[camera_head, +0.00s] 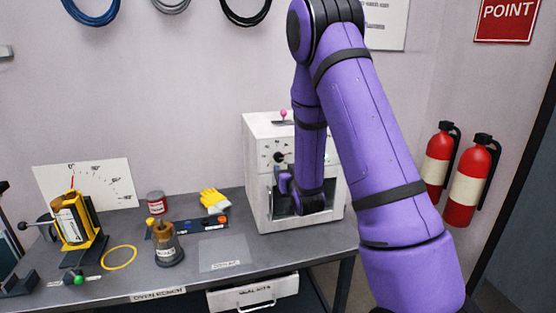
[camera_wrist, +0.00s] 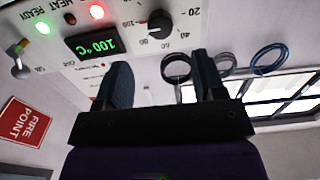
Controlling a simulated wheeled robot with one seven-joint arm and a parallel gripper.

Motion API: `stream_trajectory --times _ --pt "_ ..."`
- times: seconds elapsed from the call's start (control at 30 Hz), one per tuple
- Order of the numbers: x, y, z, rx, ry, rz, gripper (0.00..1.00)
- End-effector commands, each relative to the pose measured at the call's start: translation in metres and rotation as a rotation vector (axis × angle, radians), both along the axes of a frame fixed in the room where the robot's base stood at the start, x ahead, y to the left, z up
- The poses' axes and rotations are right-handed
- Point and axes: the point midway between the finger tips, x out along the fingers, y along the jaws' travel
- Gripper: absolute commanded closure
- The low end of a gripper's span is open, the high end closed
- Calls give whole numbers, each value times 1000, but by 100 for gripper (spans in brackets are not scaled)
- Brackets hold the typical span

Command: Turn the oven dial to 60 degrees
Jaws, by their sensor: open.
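The oven (camera_head: 262,200) is a white box on the grey bench, partly behind my arm. Its black dial (camera_head: 279,157) is on the upper front panel. In the wrist view the dial (camera_wrist: 160,23) shows large among printed numbers such as 20, 40 and 60; I cannot read its pointer surely. A green display (camera_wrist: 97,46) reads 100 °C, with a red and a green lamp lit. My gripper (camera_wrist: 160,82) is open and empty, its two dark fingers apart from the dial. In the head view my gripper (camera_head: 285,184) is before the oven front, below the dial.
A small lever (camera_wrist: 20,68) sticks out of the panel. A pink-knobbed lever (camera_head: 283,114) is on the oven top. Left on the bench are a yellow device (camera_head: 72,222), a red can (camera_head: 156,202), yellow gloves (camera_head: 214,200) and a brown-grey pump part (camera_head: 167,245). Fire extinguishers (camera_head: 470,180) hang right.

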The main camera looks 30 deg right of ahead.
Motion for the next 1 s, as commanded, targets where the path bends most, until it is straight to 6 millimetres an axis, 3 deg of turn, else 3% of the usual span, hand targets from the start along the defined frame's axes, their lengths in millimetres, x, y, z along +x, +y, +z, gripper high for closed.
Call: stream_trajectory --times 0.3,0.5,0.97,1.0 --pt "54 -15 0 0 0 0 37" --pt "79 -23 0 0 0 0 37" --pt "90 -26 1 0 0 0 37" --pt "90 -26 1 0 0 0 44"
